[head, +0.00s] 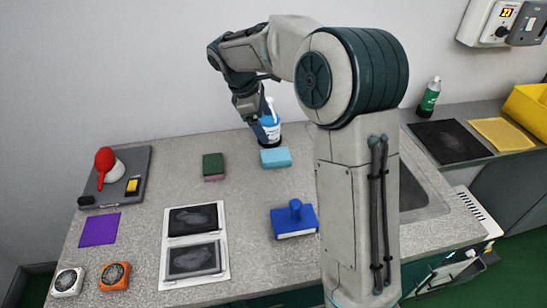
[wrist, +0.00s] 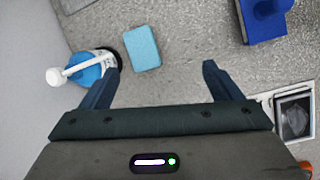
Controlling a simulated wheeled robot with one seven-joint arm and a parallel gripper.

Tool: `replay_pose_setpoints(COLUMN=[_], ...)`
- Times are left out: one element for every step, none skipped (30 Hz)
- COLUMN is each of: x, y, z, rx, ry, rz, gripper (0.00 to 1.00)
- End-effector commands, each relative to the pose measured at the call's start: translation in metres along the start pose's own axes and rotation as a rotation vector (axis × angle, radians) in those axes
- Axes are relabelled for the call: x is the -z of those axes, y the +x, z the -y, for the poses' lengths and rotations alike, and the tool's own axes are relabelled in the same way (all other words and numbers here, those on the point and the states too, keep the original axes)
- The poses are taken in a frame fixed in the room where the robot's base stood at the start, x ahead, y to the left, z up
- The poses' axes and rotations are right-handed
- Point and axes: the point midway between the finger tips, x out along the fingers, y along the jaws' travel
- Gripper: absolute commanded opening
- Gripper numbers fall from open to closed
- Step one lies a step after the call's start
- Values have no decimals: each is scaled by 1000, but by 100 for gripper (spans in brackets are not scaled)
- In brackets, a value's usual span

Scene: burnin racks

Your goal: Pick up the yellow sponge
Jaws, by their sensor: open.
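My gripper (wrist: 161,68) is open and empty above the counter in the wrist view, with a light blue sponge (wrist: 143,48) beyond and between its fingers. In the head view my gripper (head: 260,122) is beside a blue-and-white pump bottle (head: 271,128), partly covering it. The light blue sponge (head: 276,157) lies flat in front of the bottle. A small yellow block with dark edges (head: 133,185) sits on a dark grey tray (head: 137,163) at the far left; I cannot tell whether it is a sponge. No plain yellow sponge is clearly visible.
A green-and-pink sponge (head: 213,163) and a blue handled block (head: 295,220) lie on the counter. A white double frame (head: 224,262), purple cloth (head: 100,229) and two timers are at front left. A yellow mat (head: 502,134) and yellow bin (head: 530,110) are at right.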

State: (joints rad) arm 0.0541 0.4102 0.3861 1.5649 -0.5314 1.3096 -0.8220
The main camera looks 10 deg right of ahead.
Motion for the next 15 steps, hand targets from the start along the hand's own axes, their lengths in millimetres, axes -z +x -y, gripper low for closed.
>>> replay_pose_setpoints(x=[12,16,22,26,29,33,35,37,39,40,41,41,42,42,41], y=[14,20,26,31,35,40,44,46,50,51,53,55,58,60,64], z=[-11,-16,-23,-27,-31,-36,-39,-42,-44,-46,-47,-49,-49,-49,-49], rx=[12,16,21,25,29,33,36,39,42,43,44,46,48,49,50], ry=[-49,-79,-114,-138,-159,-184,-199,-214,-228,-236,-244,-250,-253,-255,-257], rz=[6,11,16,20,22,25,28,29,31,32,33,34,35,35,36], gripper=[85,85,85,85,85,85,85,85,85,85,85,85,85,85,85])
